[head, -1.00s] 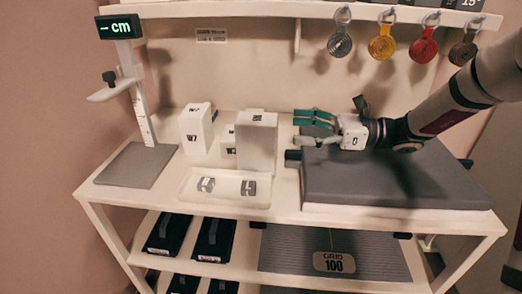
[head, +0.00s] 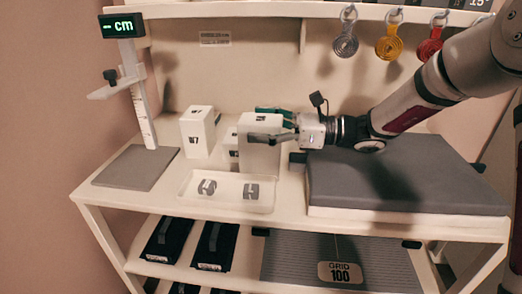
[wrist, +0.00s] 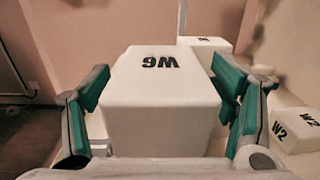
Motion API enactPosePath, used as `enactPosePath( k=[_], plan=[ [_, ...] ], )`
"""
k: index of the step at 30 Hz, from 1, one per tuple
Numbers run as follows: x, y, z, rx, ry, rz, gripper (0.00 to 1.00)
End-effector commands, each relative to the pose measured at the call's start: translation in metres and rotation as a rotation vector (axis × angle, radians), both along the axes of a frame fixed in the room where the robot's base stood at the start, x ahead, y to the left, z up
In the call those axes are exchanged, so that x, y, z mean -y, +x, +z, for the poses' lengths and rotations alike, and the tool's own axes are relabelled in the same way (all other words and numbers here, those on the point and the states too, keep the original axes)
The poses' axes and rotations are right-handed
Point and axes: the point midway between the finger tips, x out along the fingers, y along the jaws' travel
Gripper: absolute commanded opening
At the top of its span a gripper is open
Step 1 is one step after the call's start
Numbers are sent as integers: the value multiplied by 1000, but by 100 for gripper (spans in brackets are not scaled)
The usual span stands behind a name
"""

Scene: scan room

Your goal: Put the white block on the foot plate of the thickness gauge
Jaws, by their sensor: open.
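A tall white block (head: 260,156), marked W6 on top in the wrist view (wrist: 155,112), stands on the table behind a shallow tray. My gripper (head: 264,122) is open, with one finger on each side of this block; in the wrist view small gaps show between fingers and block. The thickness gauge (head: 141,104) stands at the left, with a lit "cm" display (head: 122,26) and a sliding arm (head: 112,88) high on its post. Its grey foot plate (head: 135,168) is flat and bare.
Another tall white block marked W7 (head: 197,134) stands left of the W6 block, between it and the gauge. A small white block marked W2 (wrist: 294,130) is close by. The shallow white tray (head: 229,206) holds two small grey pieces. A thick grey pad (head: 400,185) lies at right.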

Motion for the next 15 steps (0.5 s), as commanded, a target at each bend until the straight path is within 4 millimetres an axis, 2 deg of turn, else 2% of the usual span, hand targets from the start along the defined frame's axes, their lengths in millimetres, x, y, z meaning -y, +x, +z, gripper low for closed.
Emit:
enactPosePath(
  k=[3,13,15],
  plan=[
    [1,0,0,0,0,-1,76],
    [1,0,0,0,0,-1,1],
    [1,0,2,2,3,0,0]
  ],
)
